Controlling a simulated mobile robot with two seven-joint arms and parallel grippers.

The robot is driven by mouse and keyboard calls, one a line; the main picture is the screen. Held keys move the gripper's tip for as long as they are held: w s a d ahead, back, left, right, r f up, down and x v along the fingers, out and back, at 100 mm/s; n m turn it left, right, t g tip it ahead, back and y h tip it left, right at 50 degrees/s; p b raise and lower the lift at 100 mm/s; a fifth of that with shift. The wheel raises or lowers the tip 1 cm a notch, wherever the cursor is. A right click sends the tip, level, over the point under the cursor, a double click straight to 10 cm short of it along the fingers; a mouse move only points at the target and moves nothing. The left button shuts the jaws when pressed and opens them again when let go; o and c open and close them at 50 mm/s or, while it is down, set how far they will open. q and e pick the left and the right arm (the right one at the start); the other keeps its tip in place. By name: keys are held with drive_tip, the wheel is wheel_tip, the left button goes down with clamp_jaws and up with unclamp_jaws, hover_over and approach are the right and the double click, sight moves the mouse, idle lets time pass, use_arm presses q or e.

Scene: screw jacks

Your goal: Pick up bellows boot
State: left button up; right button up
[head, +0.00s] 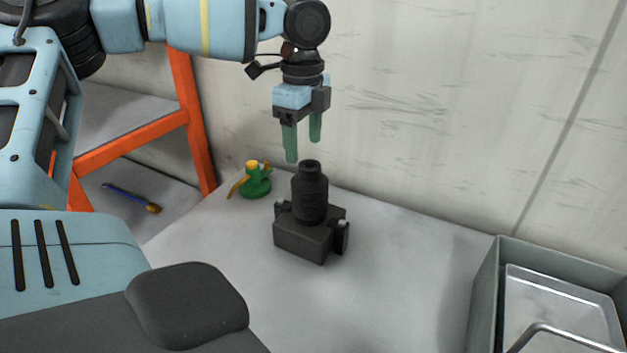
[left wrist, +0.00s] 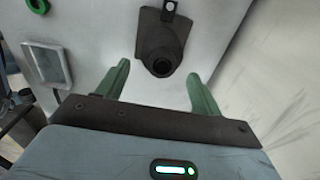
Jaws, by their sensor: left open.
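The bellows boot appears to be the dark ribbed, stepped cylinder (head: 310,196) standing upright on a dark block (head: 304,240) on the grey table. Its narrow round top has a hole. In the left wrist view the dark boot (left wrist: 160,50) shows end-on, between and beyond the fingertips. My left gripper (head: 303,150) points down just above the boot's top, its green fingers open and empty. It also shows in the left wrist view (left wrist: 158,70). The fingers look apart from the boot. My right gripper is not in view.
A green and yellow object (head: 255,182) stands behind and left of the block. A grey bin (head: 487,290) with a metal pan is at the right. A wall (head: 420,100) rises close behind. An orange-framed shelf (head: 190,120) is at the left. The table right of the block is clear.

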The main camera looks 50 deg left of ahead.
sight(310, 164)
use_arm(q)
drive_tip(key=shift+w+d+f, duration=0.1)
drive_tip(key=shift+f, duration=1.15)
drive_tip(key=shift+w+d+f, duration=0.1)
drive_tip(key=shift+w+f, duration=0.05)
drive_tip(key=shift+f, duration=1.1)
drive_tip(key=shift+w+d+f, duration=0.1)
drive_tip(key=shift+f, duration=1.15)
drive_tip(key=shift+c, duration=0.5)
drive_tip(key=c, duration=1)
drive_tip(key=shift+r, duration=0.1)
wheel_tip(310, 164, up, 18)
drive_tip(key=shift+p, duration=0.35)
